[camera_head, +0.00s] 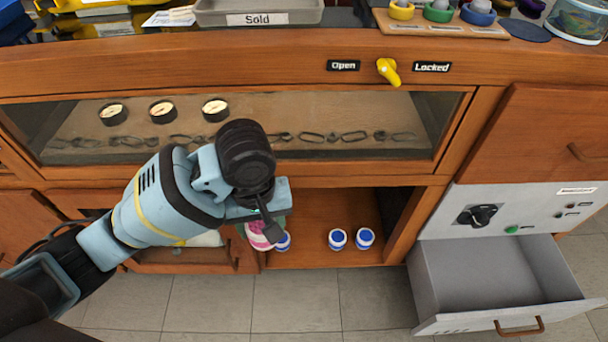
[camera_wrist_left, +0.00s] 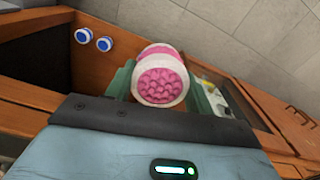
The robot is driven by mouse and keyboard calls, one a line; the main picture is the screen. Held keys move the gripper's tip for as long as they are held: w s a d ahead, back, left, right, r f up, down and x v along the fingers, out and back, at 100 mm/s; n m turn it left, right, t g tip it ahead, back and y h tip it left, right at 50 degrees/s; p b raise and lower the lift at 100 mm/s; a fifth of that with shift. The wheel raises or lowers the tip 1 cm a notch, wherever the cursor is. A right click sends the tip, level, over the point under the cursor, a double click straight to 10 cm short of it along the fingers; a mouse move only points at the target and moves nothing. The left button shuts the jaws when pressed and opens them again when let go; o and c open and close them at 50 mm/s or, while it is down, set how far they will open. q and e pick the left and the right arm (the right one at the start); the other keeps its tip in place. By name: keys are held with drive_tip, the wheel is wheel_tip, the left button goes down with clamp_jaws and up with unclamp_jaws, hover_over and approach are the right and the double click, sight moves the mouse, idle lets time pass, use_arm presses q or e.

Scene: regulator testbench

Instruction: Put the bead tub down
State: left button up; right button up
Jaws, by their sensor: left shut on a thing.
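The bead tub (camera_wrist_left: 162,84) is a white-rimmed tub with pink beads, seen end-on in the left wrist view. My left gripper (camera_wrist_left: 160,95) is shut on it, with a green finger on each side. In the head view the tub (camera_head: 259,239) shows partly below my left gripper (camera_head: 264,224), in front of the open cabinet compartment (camera_head: 310,208). My gripper and wrist hide much of it there. I cannot tell whether the tub touches the shelf. My right gripper is in neither view.
Two blue-and-white jars (camera_head: 351,239) stand in the compartment, and another (camera_head: 283,241) shows right beside the tub. A grey drawer (camera_head: 490,278) is pulled out at right. A glass-fronted case with gauges (camera_head: 163,111) lies above. A grey "Sold" tray (camera_head: 258,12) is on the bench top.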

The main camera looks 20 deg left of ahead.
use_arm(q)
drive_tip(key=s+a+r+m, duration=0.3)
drive_tip(key=a+r+m, duration=0.2)
drive_tip(key=r, duration=0.5)
drive_tip(key=shift+s+a+r, duration=0.2)
drive_tip(key=shift+s+r, duration=0.1)
drive_tip(key=shift+s, duration=0.05)
drive_tip(key=shift+d, duration=0.15)
